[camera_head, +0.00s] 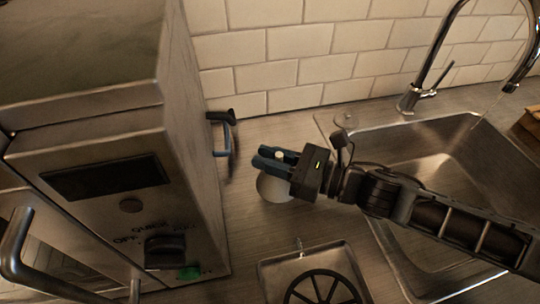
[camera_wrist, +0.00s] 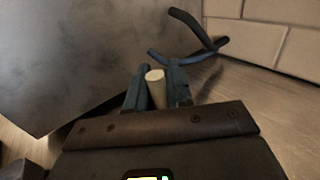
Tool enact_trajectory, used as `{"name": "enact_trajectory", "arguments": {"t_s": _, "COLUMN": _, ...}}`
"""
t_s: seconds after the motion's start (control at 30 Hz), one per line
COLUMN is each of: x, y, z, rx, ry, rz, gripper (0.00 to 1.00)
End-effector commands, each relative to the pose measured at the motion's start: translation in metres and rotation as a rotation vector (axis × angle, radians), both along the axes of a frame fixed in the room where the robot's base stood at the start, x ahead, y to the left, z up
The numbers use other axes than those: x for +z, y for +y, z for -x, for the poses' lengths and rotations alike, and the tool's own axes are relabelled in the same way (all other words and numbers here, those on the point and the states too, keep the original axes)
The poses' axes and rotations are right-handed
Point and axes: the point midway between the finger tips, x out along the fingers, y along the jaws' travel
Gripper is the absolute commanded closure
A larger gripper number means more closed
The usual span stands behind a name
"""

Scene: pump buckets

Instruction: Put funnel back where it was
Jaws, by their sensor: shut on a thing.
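My gripper (camera_head: 272,158) is shut on the pale funnel (camera_head: 272,188), over the counter between the metal appliance and the sink. The funnel's narrow stem pokes up between the fingers, and its wide round part shows below them, partly hidden by the gripper. I cannot tell whether the wide part touches the counter. In the wrist view, the stem (camera_wrist: 156,88) stands between the two dark blue fingers (camera_wrist: 157,95); the wide part is hidden there.
A metal appliance (camera_head: 185,130) stands at left. A dark, bent hook-like piece (camera_head: 222,130) is beside its right side, near the tiled wall. A sink (camera_head: 430,175) with a faucet (camera_head: 410,98) is at right. A square metal tray (camera_head: 265,270) holding a black spoked wheel (camera_head: 322,290) is in front.

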Motion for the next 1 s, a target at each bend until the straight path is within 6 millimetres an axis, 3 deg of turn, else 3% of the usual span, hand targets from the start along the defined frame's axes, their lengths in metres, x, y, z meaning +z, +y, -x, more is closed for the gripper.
{"name": "enact_trajectory", "arguments": {"t_s": 0.13, "x": -0.003, "y": 0.0, "z": 0.0, "rx": 0.0, "ry": 0.001, "rz": 0.0, "gripper": 1.0}}
{"name": "enact_trajectory", "arguments": {"t_s": 0.17, "x": -0.002, "y": 0.0, "z": 0.0, "rx": 0.0, "ry": 0.001, "rz": 0.0, "gripper": 0.78}}
{"name": "enact_trajectory", "arguments": {"t_s": 0.4, "x": -0.001, "y": 0.0, "z": 0.0, "rx": 0.0, "ry": 0.001, "rz": 0.0, "gripper": 0.55}}
{"name": "enact_trajectory", "arguments": {"t_s": 0.73, "x": 0.001, "y": -0.001, "z": 0.0, "rx": -0.001, "ry": -0.001, "rz": 0.0, "gripper": 0.54}}
{"name": "enact_trajectory", "arguments": {"t_s": 1.0, "x": -0.002, "y": -0.041, "z": 0.012, "rx": -0.005, "ry": -0.002, "rz": 0.0, "gripper": 0.54}}
